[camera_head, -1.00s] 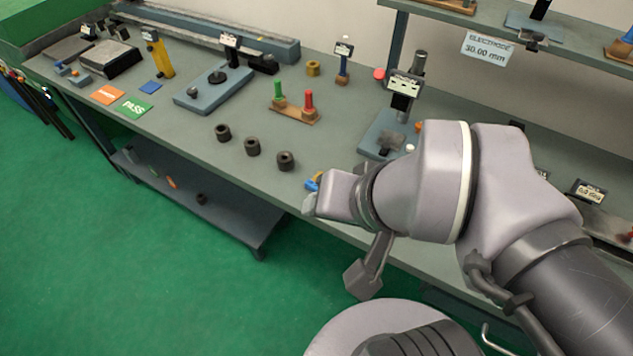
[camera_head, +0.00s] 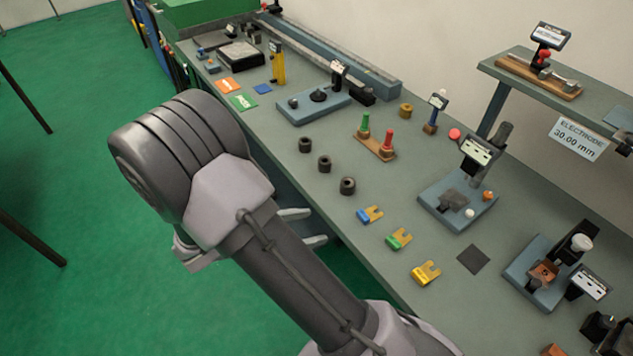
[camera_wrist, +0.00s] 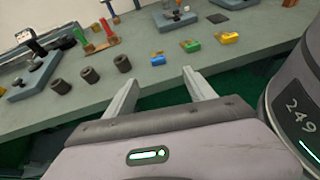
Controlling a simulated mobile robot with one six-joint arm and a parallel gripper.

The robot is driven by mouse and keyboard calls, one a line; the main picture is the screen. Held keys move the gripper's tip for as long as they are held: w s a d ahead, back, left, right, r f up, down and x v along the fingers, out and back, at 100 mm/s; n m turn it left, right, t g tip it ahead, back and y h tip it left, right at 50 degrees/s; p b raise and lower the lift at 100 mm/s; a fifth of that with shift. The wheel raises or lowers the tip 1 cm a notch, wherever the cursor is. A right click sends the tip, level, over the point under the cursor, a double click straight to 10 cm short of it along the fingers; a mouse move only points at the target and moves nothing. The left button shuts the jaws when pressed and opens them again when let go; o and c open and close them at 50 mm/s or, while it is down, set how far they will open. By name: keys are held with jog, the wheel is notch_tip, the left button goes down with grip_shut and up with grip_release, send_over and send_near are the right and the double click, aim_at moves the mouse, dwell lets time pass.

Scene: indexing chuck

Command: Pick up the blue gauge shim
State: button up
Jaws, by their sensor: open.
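The blue gauge shim (camera_head: 366,215), a small blue block with a yellow forked end, lies flat near the front edge of the bench. It also shows in the wrist view (camera_wrist: 158,60), beyond the gap between my fingers. A green shim (camera_head: 399,239) and a yellow shim (camera_head: 426,273) lie in a row to its right. My gripper (camera_head: 305,228) is open and empty, at the bench's front edge to the left of the blue shim and apart from it. In the wrist view both fingers (camera_wrist: 160,77) are spread.
Several dark ring-shaped pieces (camera_head: 325,164) stand left of the shims. A wooden stand with green and red pegs (camera_head: 376,147) and a blue-based gauge (camera_head: 437,213) stand behind. A dark square plate (camera_head: 473,260) lies right of the shims. The bench (camera_head: 345,230) is bare around the blue shim.

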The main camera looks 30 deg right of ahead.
aim_at(361, 216)
jog(key=b+x, duration=0.2)
jog(key=x, duration=0.4)
jog(key=b+x, duration=0.2)
jog(key=x, duration=0.4)
jog(key=b+x, duration=0.2)
jog(key=x, duration=0.4)
jog(key=shift+w+a+f, duration=0.25)
jog(key=shift+w+f, duration=0.1)
jog(key=shift+f, duration=0.05)
jog(key=shift+a+r, duration=0.1)
grip_shut()
